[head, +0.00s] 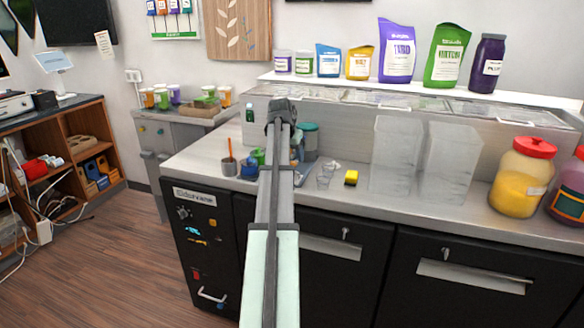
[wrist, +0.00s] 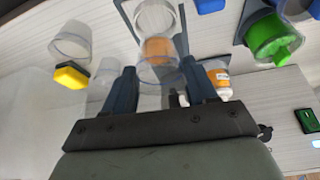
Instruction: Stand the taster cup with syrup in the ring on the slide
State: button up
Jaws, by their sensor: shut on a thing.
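In the wrist view my gripper (wrist: 160,84) is shut on a clear taster cup (wrist: 158,72), one finger on each side. Orange-brown syrup (wrist: 158,47) shows through the clear plastic. Beyond the held cup is a grey, dark-edged piece (wrist: 128,10) that looks like the slide, with a clear round rim (wrist: 155,12) in front of it. I cannot tell whether that rim is the ring or part of a cup, nor whether the held cup touches anything. In the head view my arm hides the gripper and the held cup.
Clear cups (wrist: 70,40) stand left, near a yellow sponge (wrist: 71,77). A green item (wrist: 272,38) is at right, and a white-and-orange jar (wrist: 219,82) is close to my right finger. In the head view, tall clear stacks (head: 397,155) stand right on the counter (head: 355,203).

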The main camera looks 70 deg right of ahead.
jog(key=shift+f, duration=2.35)
jog(key=shift+f, duration=0.1)
jog(key=o, duration=1)
jog(key=v, duration=1.2)
